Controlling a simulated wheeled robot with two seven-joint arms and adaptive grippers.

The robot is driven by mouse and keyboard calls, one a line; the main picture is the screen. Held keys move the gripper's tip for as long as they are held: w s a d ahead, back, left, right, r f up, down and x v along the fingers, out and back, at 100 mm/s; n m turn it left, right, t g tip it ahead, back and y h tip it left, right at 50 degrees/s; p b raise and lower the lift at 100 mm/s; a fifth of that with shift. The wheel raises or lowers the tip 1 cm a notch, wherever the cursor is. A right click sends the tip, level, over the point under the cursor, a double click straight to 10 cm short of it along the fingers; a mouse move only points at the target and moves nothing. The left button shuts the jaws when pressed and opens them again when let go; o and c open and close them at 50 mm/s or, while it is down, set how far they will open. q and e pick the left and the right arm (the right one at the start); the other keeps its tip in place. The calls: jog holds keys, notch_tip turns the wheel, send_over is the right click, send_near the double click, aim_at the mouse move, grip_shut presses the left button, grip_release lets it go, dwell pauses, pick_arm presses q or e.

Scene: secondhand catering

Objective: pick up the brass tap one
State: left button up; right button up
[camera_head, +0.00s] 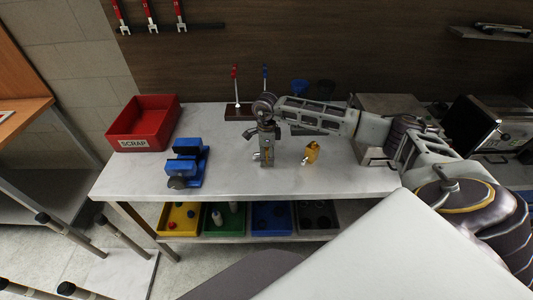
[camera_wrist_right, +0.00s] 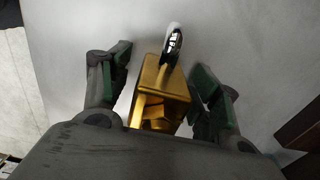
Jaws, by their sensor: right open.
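In the right wrist view a brass tap piece (camera_wrist_right: 161,86) with a boxy golden body and a shiny chrome end stands between the green-padded fingers. My right gripper (camera_wrist_right: 165,92) is open around it, with a gap at the right finger. In the head view my right gripper (camera_head: 265,155) points down at the middle of the bench, and it hides most of what is between its fingers. A brass-coloured piece (camera_head: 311,153) stands on the bench to the right of this gripper, apart from it. My left gripper is not in view.
The grey bench (camera_head: 225,180) holds a red SCRAP bin (camera_head: 143,125) and a blue vise-like tool (camera_head: 185,165) at left. A small rack (camera_head: 239,112) with red and blue levers stands behind the gripper. Metal equipment (camera_head: 390,105) stands at right. Coloured trays (camera_head: 180,220) sit below.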

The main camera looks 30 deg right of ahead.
dwell(0.4)
grip_shut()
